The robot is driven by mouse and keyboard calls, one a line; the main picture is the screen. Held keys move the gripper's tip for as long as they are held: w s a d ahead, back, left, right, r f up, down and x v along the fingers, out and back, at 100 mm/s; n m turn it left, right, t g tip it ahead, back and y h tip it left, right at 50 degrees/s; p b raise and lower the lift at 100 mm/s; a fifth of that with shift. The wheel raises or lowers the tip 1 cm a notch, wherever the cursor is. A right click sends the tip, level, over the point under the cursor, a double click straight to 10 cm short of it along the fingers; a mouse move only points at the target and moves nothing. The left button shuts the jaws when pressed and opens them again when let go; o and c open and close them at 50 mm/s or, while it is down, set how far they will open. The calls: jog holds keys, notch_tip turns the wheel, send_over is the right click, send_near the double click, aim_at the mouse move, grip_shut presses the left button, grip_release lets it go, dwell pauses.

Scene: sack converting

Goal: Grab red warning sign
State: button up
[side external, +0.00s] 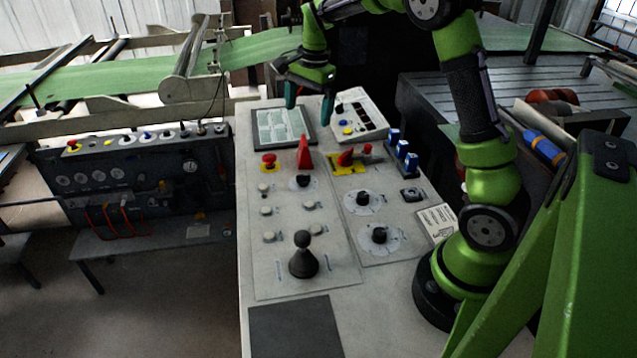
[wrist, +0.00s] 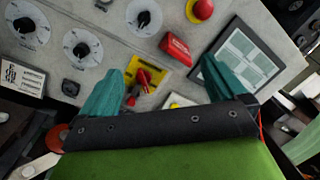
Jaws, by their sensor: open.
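The red warning sign (side external: 304,152) is a small, upright red wedge standing on the pale control panel. In the wrist view the sign (wrist: 176,49) has faint light markings and lies just beyond the fingers, nearer the right one. My gripper (side external: 309,108) is open, with teal fingers pointing down above the back of the panel, behind and above the sign. In the wrist view my gripper (wrist: 162,68) is empty, and the sign is apart from both fingers.
A yellow plate with a red lever (side external: 347,162) is right of the sign, and a red mushroom button (side external: 269,159) is left. A framed chart (side external: 283,128) lies behind. Black knobs (side external: 379,235), blue switches (side external: 402,148) and a dark joystick (side external: 303,258) rise from the panel.

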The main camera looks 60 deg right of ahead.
aim_at(305, 152)
jog(key=w+d+m+g, duration=0.1)
jog(key=w+d+m, duration=0.3)
jog(key=m, duration=0.5)
notch_tip(305, 152, down, 17)
jog(key=shift+w+a+r, duration=0.1)
jog(key=shift+w, duration=0.05)
jog(key=shift+c, duration=0.5)
jog(key=c, duration=1)
